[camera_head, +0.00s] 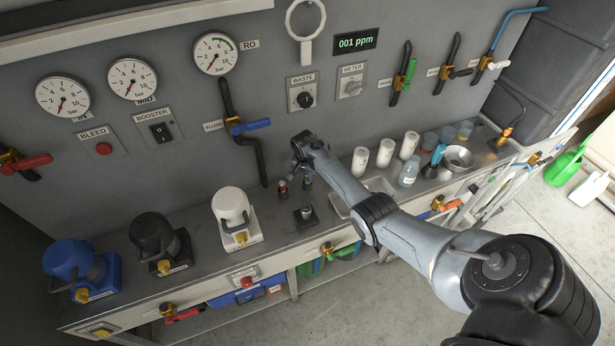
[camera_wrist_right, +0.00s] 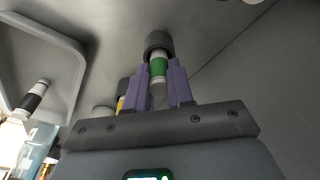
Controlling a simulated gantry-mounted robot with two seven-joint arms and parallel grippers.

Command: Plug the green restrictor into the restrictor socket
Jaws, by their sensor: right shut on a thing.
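My right gripper (camera_wrist_right: 160,88) has its purple fingers closed around the green restrictor (camera_wrist_right: 158,68), a small cylinder with a green band. A dark round collar sits at its far end; I cannot tell whether this is part of it or a seat on the bench. In the head view my right gripper (camera_head: 299,166) is low over the bench, beside small upright pieces, one with a red band (camera_head: 282,186). A small dark block with a metal post (camera_head: 305,214) stands in front of them; I cannot tell whether it is the restrictor socket. My left gripper is out of view.
A yellow-banded piece (camera_wrist_right: 121,103) stands close beside the held one. A white pump-like unit (camera_head: 234,217) stands to the left. Pipe and valve (camera_head: 240,127) project from the wall panel.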

